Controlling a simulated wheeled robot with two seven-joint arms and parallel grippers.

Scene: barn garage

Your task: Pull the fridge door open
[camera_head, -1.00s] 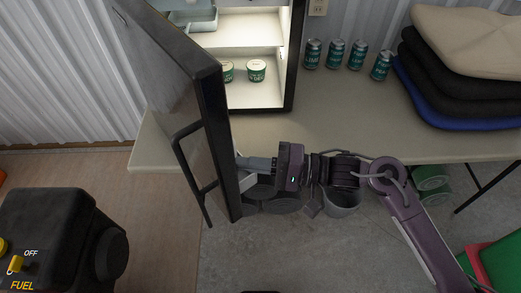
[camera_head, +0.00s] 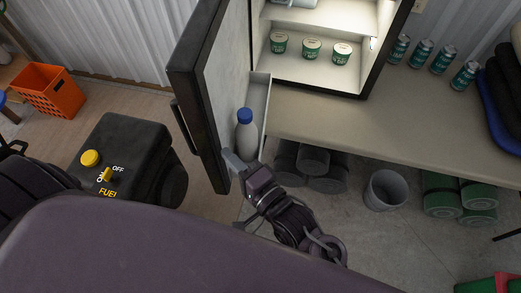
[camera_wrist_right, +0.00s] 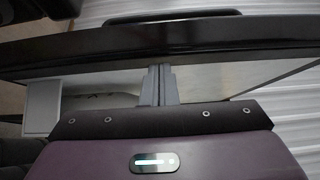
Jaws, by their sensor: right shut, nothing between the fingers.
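The fridge (camera_head: 385,55) stands on the table with its black-edged door (camera_head: 201,120) standing wide open. The door's handle (camera_head: 182,126) is on its outer side, facing left. A white bottle with a blue cap (camera_head: 246,134) stands in the door's inner shelf. My right gripper (camera_head: 232,161) is shut and empty at the inner side of the door, near its lower free edge. In the right wrist view, the shut fingers (camera_wrist_right: 158,84) reach the door's dark edge (camera_wrist_right: 85,48); whether they touch it is unclear. My left gripper is not in view.
Several tubs (camera_head: 311,48) stand inside the fridge and several cans (camera_head: 421,53) on the table (camera_head: 340,115). A black fuel can (camera_head: 130,150) is left of the door, with an orange crate (camera_head: 47,90) beyond. A grey bucket (camera_head: 384,190) and green rolls (camera_head: 441,193) are below the table.

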